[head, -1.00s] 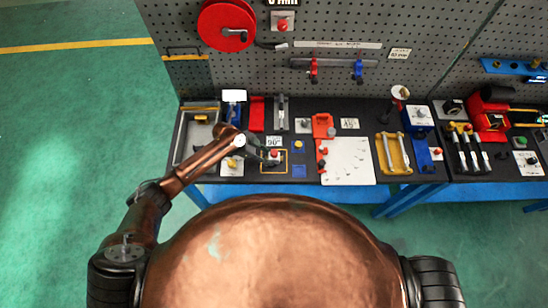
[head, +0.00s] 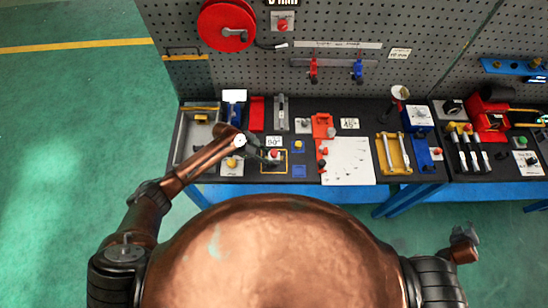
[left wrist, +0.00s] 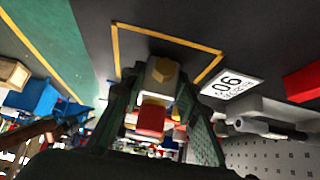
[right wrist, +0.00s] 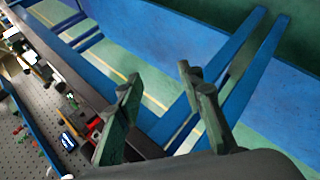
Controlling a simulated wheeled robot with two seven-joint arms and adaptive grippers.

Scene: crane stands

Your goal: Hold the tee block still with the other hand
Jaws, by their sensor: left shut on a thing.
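The tee block (left wrist: 152,114) is a small white and red block with a yellow hexagonal piece on it. It sits at the yellow-outlined square on the dark bench mat; in the head view it shows small, with a red top (head: 274,154). My left gripper (left wrist: 157,98) has its two green-grey fingers on either side of the block, shut on it. In the head view my left gripper (head: 264,153) reaches it from the left and partly hides it. My right gripper (right wrist: 163,86) is open and empty, away from the block, with blue bench legs behind it.
A "90°" label (head: 274,141) lies just behind the square. A grey tray (head: 183,150) is at left. The pegboard (head: 350,20) rises behind the bench.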

